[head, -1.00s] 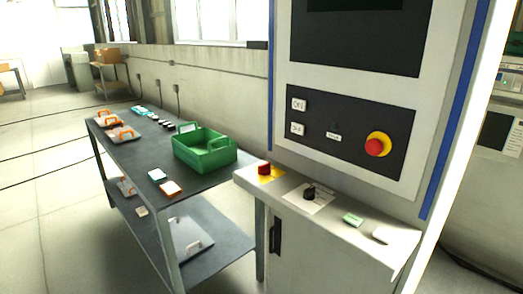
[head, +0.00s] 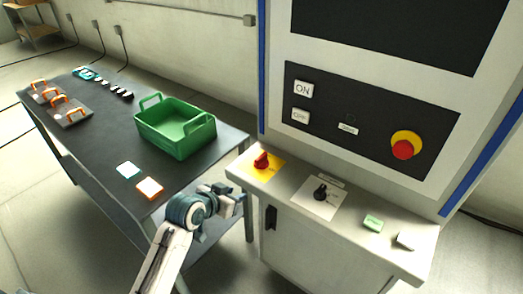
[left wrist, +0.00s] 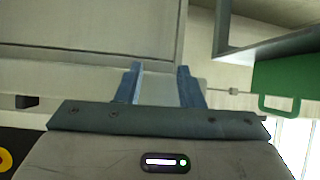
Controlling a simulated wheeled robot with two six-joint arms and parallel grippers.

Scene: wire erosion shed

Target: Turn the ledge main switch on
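The ledge (head: 405,262) of the machine cabinet carries a red rotary switch (head: 262,160) on a yellow plate at its left end. Beside it is a black knob (head: 320,192) on a white plate. The labels on both plates are too small to read. My left gripper (head: 238,197) is in front of the ledge's left end, beside the cabinet and apart from both switches. In the left wrist view my left gripper (left wrist: 158,85) shows two fingers spread with nothing between them. My right gripper is not in view.
The upright panel has an ON button (head: 303,89), an OFF button (head: 300,116) and a red emergency stop (head: 402,150). A green piece (head: 373,223) and a white piece (head: 406,241) lie on the ledge. A green bin (head: 178,148) stands on the dark table (head: 95,150).

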